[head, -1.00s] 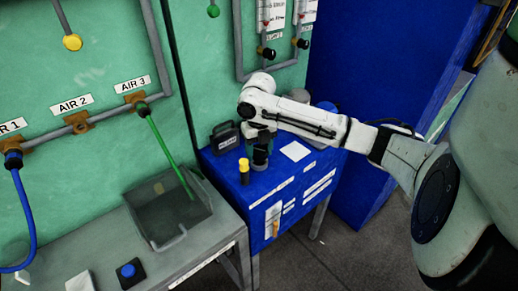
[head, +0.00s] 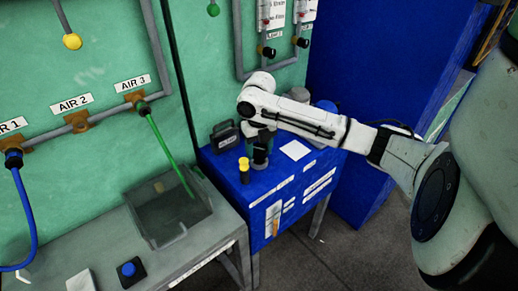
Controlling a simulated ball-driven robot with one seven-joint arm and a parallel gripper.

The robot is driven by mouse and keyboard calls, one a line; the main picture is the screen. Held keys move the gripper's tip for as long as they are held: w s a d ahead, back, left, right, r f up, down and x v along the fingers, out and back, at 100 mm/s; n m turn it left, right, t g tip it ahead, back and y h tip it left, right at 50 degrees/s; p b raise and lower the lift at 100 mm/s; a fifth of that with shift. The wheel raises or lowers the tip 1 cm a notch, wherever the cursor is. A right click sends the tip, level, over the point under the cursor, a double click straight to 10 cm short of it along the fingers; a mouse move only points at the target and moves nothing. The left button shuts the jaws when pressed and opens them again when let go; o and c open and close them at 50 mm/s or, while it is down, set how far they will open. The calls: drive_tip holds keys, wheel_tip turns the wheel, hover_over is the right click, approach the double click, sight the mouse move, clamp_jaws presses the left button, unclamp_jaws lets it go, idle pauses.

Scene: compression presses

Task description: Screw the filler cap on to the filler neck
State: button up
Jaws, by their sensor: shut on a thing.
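My gripper (head: 260,160) points down over the top of the blue cabinet, at the end of my white arm. It is shut on a small dark thing, which looks like the filler cap; the fingers hide most of it. The filler neck is not clearly visible; the spot under my gripper is dark and covered. I cannot tell whether cap and neck touch or how the threads sit.
A grey bench (head: 190,245) with a clear tray (head: 172,215) stands left.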

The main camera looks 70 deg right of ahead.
sight(259, 148)
drive_tip(key=shift+f+b, duration=0.65)
drive_tip(key=shift+f, duration=0.3)
idle(0.6)
drive_tip(key=o, duration=1.1)
wheel_tip(259, 148, up, 11)
drive_tip(key=shift+f+b, duration=0.1)
drive_tip(key=shift+b, duration=0.3)
